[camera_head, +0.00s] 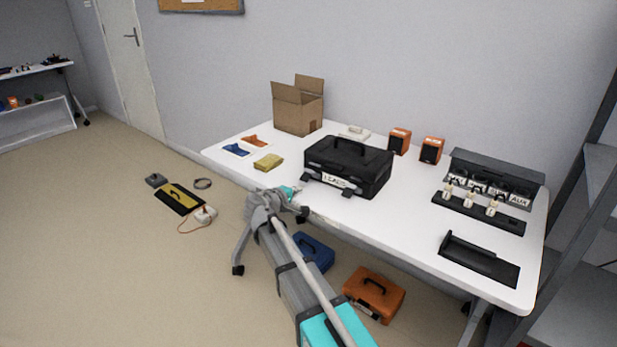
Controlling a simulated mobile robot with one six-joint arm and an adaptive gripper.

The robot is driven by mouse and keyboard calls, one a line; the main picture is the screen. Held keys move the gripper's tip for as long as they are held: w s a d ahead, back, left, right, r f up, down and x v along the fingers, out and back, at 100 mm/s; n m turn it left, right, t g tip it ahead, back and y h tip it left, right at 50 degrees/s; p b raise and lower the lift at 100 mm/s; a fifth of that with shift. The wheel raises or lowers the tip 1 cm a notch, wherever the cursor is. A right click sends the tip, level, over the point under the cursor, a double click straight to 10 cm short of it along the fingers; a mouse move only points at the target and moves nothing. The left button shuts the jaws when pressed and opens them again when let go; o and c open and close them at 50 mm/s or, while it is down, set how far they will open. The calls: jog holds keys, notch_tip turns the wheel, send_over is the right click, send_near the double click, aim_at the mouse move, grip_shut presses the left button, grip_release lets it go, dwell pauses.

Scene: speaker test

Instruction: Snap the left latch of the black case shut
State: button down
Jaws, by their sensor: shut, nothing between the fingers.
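The black case (352,166) stands on the white table with its lid down and its handle on top. A white label (336,180) is on its front. The left latch (311,177) and the right latch (347,193) show as small dark tabs at the lower front, seeming to stick outward; whether either is fastened is too small to tell. My gripper (302,212) is shut and empty, at the table's front edge, just in front of and below the left latch. It appears apart from the case. My arm hides part of the table edge.
On the white table (400,220), a cardboard box (298,108) and cloths (268,162) are at left. Orange speakers (399,141) stand behind the case. A dark rack (495,177) and black tray (480,259) are at right. Blue (314,254) and orange (374,294) cases sit below.

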aim_at(304, 178)
jog(key=shift+w+d+r+p, duration=0.35)
jog(key=shift+w+d, duration=0.2)
jog(key=shift+w, duration=0.25)
jog(key=shift+w+d+r+p, duration=0.35)
jog(key=shift+w+d, duration=0.2)
jog(key=shift+w, duration=0.3)
jog(key=shift+w+d+r+p, duration=0.35)
jog(key=shift+w+d, duration=0.2)
jog(key=shift+w, duration=0.25)
dwell(2.0)
dwell(0.5)
jog(key=shift+s+a, duration=0.65)
jog(key=shift+s, duration=0.3)
jog(key=shift+s+a, duration=0.65)
jog(key=shift+s, duration=0.35)
jog(key=shift+s+a, duration=0.65)
jog(key=shift+s, duration=0.3)
